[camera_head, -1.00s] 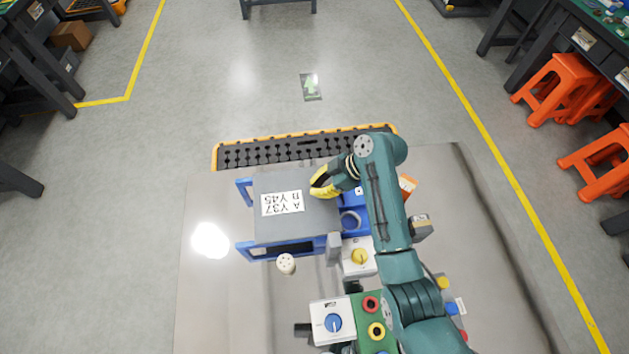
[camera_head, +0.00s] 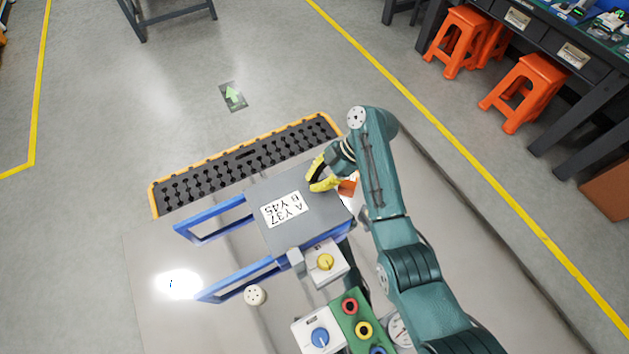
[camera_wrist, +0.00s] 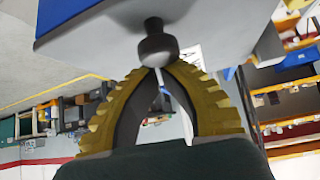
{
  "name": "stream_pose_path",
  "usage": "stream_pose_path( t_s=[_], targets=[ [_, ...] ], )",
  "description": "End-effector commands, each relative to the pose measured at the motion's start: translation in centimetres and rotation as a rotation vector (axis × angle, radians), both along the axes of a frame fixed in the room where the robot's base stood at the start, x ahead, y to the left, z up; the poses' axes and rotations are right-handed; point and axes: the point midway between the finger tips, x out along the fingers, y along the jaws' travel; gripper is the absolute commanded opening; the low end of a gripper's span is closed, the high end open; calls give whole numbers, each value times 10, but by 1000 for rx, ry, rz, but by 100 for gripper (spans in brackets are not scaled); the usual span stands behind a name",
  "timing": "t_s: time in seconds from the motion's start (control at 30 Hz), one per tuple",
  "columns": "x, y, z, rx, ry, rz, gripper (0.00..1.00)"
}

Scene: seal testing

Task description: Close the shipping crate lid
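The shipping crate (camera_head: 222,283) is blue, with rails that stick out to the left on the metal table. Its grey lid (camera_head: 283,237) has a white label and covers the right part. My gripper (camera_head: 312,187) has yellow ridged fingers and is at the lid's far right edge. In the wrist view, a dark knob (camera_wrist: 158,45) hangs from the grey and blue part, and my fingertips (camera_wrist: 160,68) come together at its end. My gripper looks shut on this knob. The crate's inside is hidden under the lid and arm.
A black perforated rack with an orange rim (camera_head: 262,150) lies behind the crate. The table left of the crate is bare.

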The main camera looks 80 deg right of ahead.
Motion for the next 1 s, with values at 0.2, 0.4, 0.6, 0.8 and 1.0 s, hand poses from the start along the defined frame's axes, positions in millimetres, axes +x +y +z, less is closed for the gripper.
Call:
stream_pose_path(
  t_s=[0.2, 0.4, 0.6, 0.8, 1.0],
  targets=[
    [-1, -1, 0, -3, 4, -4, 0],
    [21, 17, 9, 0, 2, 2, 0],
    [11, 8, 38, -4, -2, -7, 0],
    [-14, -8, 72, 0, 0, -3, 0],
    [-23, -13, 81, 1, 0, -1, 0]
  ],
)
